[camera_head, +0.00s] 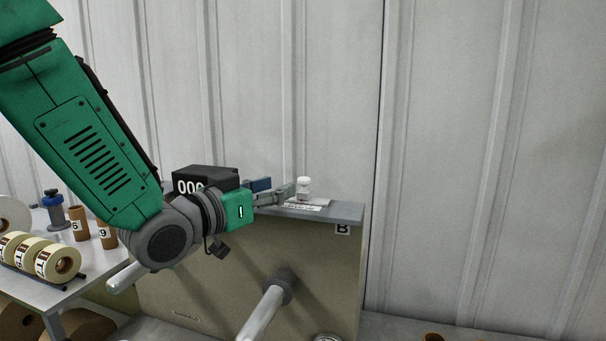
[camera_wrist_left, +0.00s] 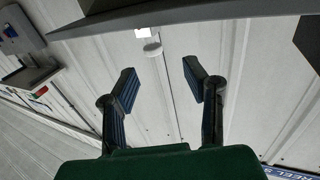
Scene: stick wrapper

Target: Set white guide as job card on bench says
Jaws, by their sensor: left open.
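The white guide (camera_head: 304,188) stands upright on the right end of the grey top ledge (camera_head: 346,212) of a beige machine, above a black letter B tag. A small scale strip lies in front of it. My left gripper (camera_head: 281,191) is just left of the guide, fingers open and pointing right at it. I cannot make out a job card. My right gripper is not in view.
A black counter box (camera_head: 204,178) reading zeros sits behind my left wrist. A grey bar (camera_head: 262,315) sticks out of the machine's front. A side bench (camera_head: 85,265) at left holds tape rolls (camera_head: 58,262), numbered brown cores (camera_head: 78,222) and a blue-grey stand (camera_head: 54,210).

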